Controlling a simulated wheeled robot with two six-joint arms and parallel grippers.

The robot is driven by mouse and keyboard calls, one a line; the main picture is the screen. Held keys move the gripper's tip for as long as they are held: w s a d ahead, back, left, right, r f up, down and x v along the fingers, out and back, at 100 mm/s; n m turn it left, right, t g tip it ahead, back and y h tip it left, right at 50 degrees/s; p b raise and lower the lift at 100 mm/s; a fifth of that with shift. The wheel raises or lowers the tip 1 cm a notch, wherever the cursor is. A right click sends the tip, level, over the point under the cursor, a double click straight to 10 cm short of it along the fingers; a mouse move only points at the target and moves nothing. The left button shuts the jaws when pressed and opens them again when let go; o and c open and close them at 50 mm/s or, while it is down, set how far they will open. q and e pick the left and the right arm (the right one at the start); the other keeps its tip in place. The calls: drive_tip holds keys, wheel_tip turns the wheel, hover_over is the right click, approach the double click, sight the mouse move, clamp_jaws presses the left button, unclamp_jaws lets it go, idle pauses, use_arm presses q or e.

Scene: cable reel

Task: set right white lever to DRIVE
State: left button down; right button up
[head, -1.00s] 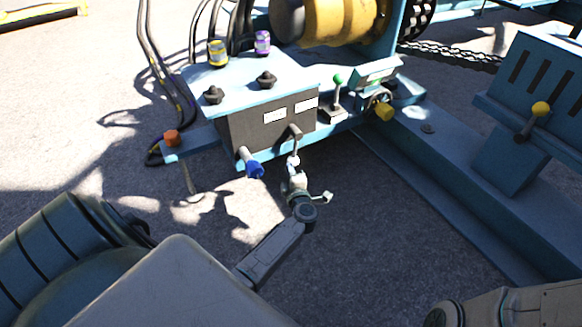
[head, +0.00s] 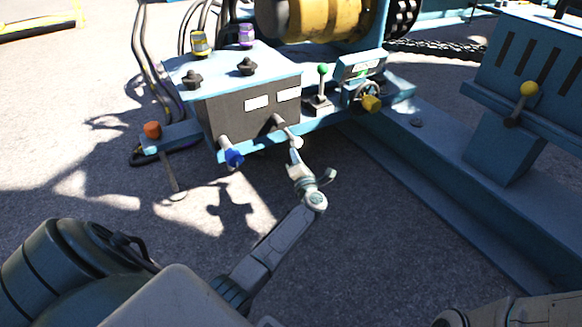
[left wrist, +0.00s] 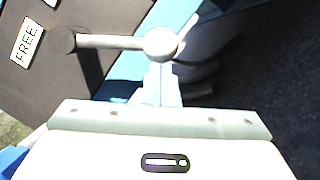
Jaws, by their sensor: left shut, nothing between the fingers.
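The right white lever (head: 286,131) sticks out of the dark front of the control box and slants down to the right, ending in a white ball knob (head: 296,143). In the left wrist view its shaft (left wrist: 110,41) runs from a dark pivot to the white ball (left wrist: 160,43). My left gripper (head: 294,158) is shut and empty, with its tips right at the ball; whether they touch is hard to tell. In the left wrist view the fingers (left wrist: 160,85) are partly behind the ball. A label reading FREE (left wrist: 27,40) is beside the pivot. My right gripper is out of view.
A blue-knobbed lever (head: 233,158) stands left of the white one. Blue frame beams (head: 430,170) run along the right. Bare ground lies in front.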

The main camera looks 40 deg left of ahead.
use_arm(q)
drive_tip(key=shift+w+d+r, duration=0.15)
drive_tip(key=shift+w, duration=0.25)
drive_tip(key=shift+w+d+r, duration=0.15)
drive_tip(key=shift+w, duration=0.2)
drive_tip(key=shift+w+r, duration=0.1)
drive_tip(key=shift+r, duration=0.05)
